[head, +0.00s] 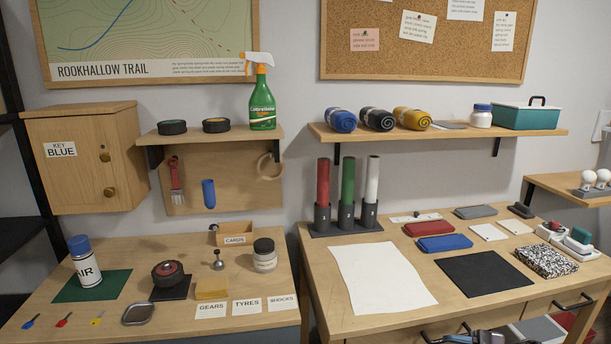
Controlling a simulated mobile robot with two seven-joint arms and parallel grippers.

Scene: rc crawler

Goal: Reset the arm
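A dark piece of what looks like my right gripper (476,338) shows at the bottom edge, in front of the right desk's drawers. Most of it is cut off, so its fingers cannot be judged. My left gripper is out of view. No held object is visible.
The left desk (215,262) bears an air can (87,268), a wheel on a black mat, coloured keys, a jar and labelled cards. The right desk (455,307) bears a white sheet (380,285), a black mat (484,273), upright tubes and cases. Shelves and a closed cabinet (85,160) stand behind.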

